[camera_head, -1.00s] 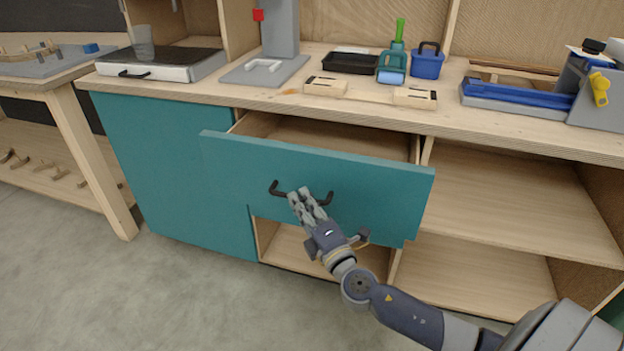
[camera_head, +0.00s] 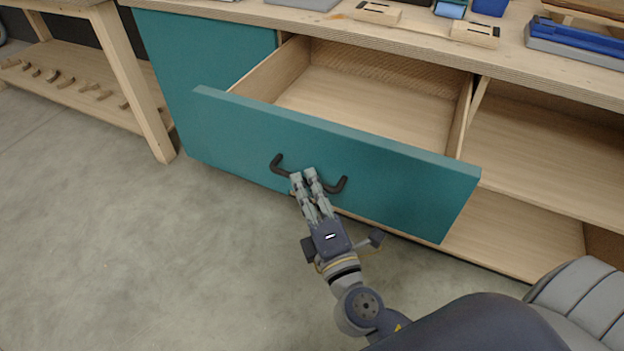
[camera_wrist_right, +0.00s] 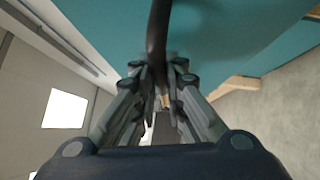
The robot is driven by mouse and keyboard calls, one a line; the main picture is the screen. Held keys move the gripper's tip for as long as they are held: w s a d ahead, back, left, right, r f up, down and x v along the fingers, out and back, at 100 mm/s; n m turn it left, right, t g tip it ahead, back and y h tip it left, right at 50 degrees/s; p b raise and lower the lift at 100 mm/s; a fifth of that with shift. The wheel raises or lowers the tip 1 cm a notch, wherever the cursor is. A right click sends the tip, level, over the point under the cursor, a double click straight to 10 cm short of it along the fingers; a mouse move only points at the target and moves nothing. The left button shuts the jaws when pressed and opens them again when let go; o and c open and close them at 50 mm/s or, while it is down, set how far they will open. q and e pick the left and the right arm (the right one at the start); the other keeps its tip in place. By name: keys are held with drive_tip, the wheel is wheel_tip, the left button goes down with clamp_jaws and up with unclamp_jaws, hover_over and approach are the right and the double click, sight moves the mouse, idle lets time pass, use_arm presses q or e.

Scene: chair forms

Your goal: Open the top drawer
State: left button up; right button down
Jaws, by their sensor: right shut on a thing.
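The top drawer (camera_head: 330,152) has a teal front and a pale wooden box, and it stands well out from the bench. Its inside (camera_head: 375,95) is empty where I can see it. A black bar handle (camera_head: 277,163) is on the drawer front. My right gripper (camera_head: 305,176) is shut on the handle, near its middle. In the right wrist view the dark handle (camera_wrist_right: 157,35) runs between the fingers (camera_wrist_right: 158,80), with the teal front behind it. My left gripper is not in view.
The wooden workbench top (camera_head: 320,20) carries wooden blocks (camera_head: 475,33) and a blue tool (camera_head: 580,40) along its edge. Open shelves (camera_head: 545,150) are to the right of the drawer. A side table (camera_head: 130,80) stands at the left. The grey floor (camera_head: 150,260) in front is clear.

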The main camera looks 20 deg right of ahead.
drive_tip(key=c, duration=1.6)
unclamp_jaws()
drive_tip(key=shift+c, duration=0.2)
drive_tip(key=s+f, duration=0.1)
drive_tip(key=s, duration=1.1)
drive_tip(key=shift+a+f, duration=0.35)
drive_tip(key=shift+a, duration=0.1)
